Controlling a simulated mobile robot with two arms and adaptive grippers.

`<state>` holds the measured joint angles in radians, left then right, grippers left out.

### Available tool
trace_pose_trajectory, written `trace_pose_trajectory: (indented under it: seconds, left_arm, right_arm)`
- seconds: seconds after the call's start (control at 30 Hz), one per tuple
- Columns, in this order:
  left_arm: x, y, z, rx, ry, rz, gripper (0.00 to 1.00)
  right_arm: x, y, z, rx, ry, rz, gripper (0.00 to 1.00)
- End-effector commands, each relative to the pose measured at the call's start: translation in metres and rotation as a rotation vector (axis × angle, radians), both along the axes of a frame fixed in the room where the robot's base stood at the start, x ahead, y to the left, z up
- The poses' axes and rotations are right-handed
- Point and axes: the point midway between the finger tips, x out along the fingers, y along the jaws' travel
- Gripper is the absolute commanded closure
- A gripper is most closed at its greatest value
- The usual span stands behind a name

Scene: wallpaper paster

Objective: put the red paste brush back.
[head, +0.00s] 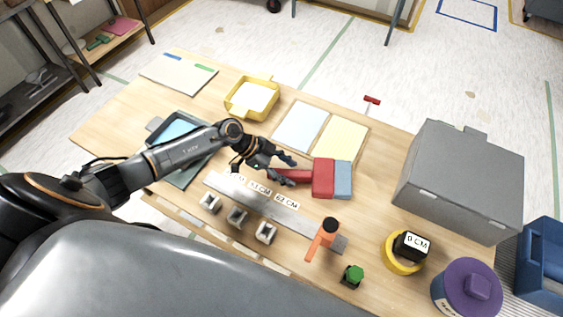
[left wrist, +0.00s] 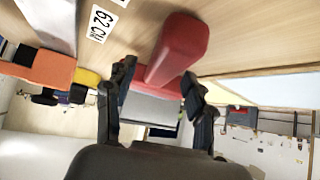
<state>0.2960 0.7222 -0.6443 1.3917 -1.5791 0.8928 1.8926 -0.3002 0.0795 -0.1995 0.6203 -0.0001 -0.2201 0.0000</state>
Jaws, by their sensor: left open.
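The red paste brush (head: 322,178) lies on the table in the head view, with a red handle pointing left and a blue-grey end on the right. My left gripper (head: 287,171) is open at the handle. In the left wrist view the red handle (left wrist: 180,48) shows large, and the fingers of my left gripper (left wrist: 158,95) are spread apart on either side of the red shape. I cannot tell whether a finger touches it. My right gripper is not in view.
A ruler (head: 280,212) with length labels and several small grey blocks lie in front. Pale and yellow sheets (head: 340,138) lie behind the brush. A large grey box (head: 458,180) stands at the right. A yellow tray (head: 238,106) stands behind.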

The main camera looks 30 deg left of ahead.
Motion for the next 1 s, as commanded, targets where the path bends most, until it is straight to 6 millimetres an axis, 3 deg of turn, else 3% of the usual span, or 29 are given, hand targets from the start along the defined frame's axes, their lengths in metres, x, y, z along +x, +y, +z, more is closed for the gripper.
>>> trace_pose_trajectory:
  seconds: [0.6,1.0]
  left_arm:
    - [-0.026,0.072,0.077,0.003,0.000,0.000,0.46]
    - [-0.029,0.080,0.089,0.000,-0.001,-0.001,0.46]
  right_arm:
    - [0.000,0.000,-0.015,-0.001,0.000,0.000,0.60]
    - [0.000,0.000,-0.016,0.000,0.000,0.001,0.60]
